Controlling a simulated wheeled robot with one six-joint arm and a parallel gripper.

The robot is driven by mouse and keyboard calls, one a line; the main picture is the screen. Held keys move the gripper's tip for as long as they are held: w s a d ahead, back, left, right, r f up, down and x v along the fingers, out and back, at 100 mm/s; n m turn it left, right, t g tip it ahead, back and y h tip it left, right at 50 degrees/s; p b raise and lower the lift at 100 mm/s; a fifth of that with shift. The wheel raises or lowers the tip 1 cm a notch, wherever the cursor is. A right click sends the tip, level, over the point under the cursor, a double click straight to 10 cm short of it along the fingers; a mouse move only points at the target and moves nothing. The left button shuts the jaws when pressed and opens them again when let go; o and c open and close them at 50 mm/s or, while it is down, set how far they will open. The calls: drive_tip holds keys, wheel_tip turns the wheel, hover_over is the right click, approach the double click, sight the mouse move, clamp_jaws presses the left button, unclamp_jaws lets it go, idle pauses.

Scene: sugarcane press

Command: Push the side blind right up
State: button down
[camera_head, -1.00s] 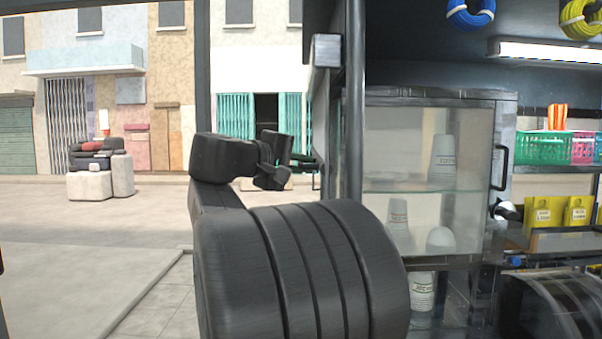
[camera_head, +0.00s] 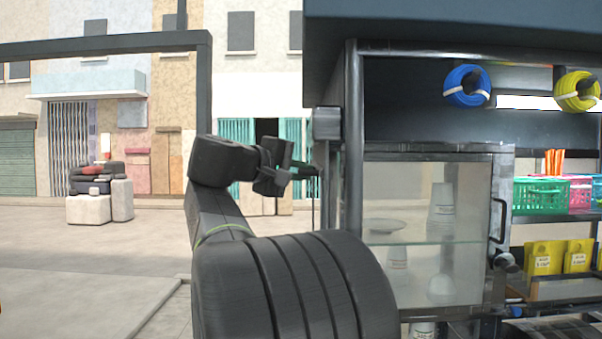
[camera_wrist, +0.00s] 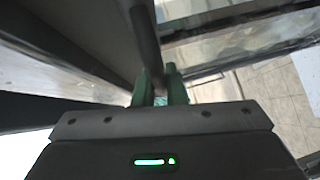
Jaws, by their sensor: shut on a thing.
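My gripper (camera_head: 298,176) is at the left edge of the stall, just left of its corner post (camera_head: 353,190). In the wrist view, its greenish fingers (camera_wrist: 160,90) are closed around a thin dark rod (camera_wrist: 145,38) that runs up and away between them. The side blind is seen edge-on at best in the head view, so I cannot tell its outline or how high it stands. A dark square block (camera_head: 326,123) sits beside the post, above the gripper.
A glass cabinet (camera_head: 425,225) with cups stands right of the post. Blue (camera_head: 467,86) and yellow (camera_head: 577,90) coils hang under the roof (camera_head: 450,25). Baskets (camera_head: 540,194) and yellow packets (camera_head: 545,257) are on shelves at right. The pavement (camera_head: 90,270) at left is open.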

drive_tip(key=c, duration=1.5)
unclamp_jaws()
drive_tip(key=b+v, duration=0.2)
drive_tip(key=v, duration=1.2)
drive_tip(key=shift+b, duration=0.35)
drive_tip(key=shift+w, duration=0.1)
drive_tip(key=shift+c, duration=0.4)
